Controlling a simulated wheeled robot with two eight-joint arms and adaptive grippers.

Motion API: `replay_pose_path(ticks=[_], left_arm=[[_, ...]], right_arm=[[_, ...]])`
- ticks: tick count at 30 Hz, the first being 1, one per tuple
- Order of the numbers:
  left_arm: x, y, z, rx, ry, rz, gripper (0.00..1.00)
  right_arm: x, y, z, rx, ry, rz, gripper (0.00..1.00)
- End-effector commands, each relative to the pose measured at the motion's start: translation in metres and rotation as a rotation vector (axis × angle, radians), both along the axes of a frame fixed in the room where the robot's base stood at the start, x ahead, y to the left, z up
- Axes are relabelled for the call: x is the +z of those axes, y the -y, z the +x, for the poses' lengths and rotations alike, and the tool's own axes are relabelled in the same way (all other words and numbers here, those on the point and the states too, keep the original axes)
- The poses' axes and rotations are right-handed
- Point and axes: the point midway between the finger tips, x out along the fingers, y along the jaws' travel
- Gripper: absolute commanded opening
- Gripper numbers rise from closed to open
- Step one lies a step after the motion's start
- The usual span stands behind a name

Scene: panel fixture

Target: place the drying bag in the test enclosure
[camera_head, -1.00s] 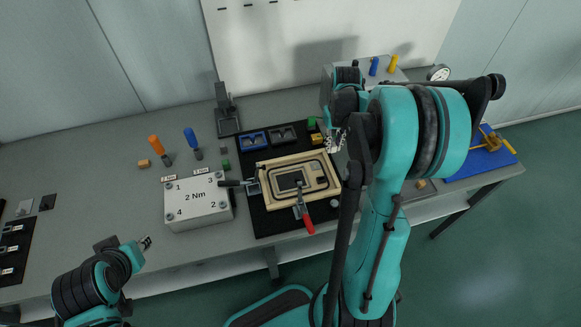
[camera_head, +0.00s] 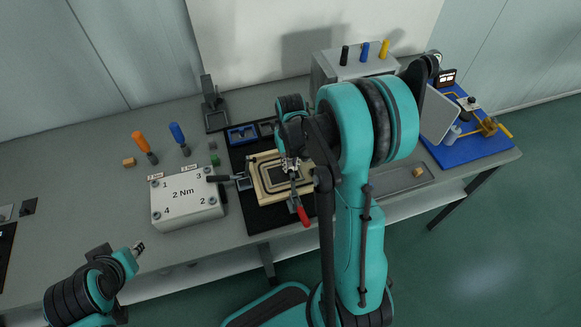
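The beige test enclosure (camera_head: 262,193), with dark seal lines and a recessed middle, lies on a black mat on the bench. A black-handled clamp is at its left and a red-handled clamp at its front. My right gripper (camera_head: 290,169) is over the enclosure's right part, pointing down. Its fingers are small and partly covered by my arm, so I cannot tell whether they are open or hold anything. I cannot make out the drying bag. My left gripper (camera_head: 139,246) is low at the left, in front of the bench and away from the enclosure; its finger state is unclear.
A grey box marked 2 Nm (camera_head: 188,205) stands left of the enclosure. Orange (camera_head: 140,141) and blue (camera_head: 178,133) screwdrivers stand behind it. A blue tray (camera_head: 242,134) sits behind the enclosure. A blue board (camera_head: 478,148) with fittings is at the right. My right arm hides much of the bench's middle.

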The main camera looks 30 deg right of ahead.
Motion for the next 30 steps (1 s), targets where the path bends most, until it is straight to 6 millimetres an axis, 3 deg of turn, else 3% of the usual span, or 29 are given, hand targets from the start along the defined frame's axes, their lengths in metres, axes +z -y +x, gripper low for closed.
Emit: replay_pose_path(ticks=[2,13,14,23,26,30], left_arm=[[-0.005,0.0,0.0,0.0,0.0,0.0,0.29],[-0.008,0.0,0.0,0.0,0.0,0.0,0.29],[-0.007,0.0,0.0,0.0,0.0,0.0,0.29],[-0.006,0.0,0.0,0.0,0.0,0.0,0.29],[-0.001,0.0,0.0,0.0,0.0,0.0,0.29],[0.008,0.0,0.0,0.0,0.0,0.0,0.29]], right_arm=[[-0.009,0.0,0.0,0.0,0.0,0.0,0.04],[-0.013,0.0,0.0,0.0,0.0,0.0,0.04],[-0.011,0.0,0.0,0.0,0.0,0.0,0.24],[-0.01,0.0,0.0,0.0,0.0,0.0,0.25],[-0.005,0.0,0.0,0.0,0.0,0.0,0.25],[0.019,0.0,0.0,0.0,0.0,0.0,0.25]])
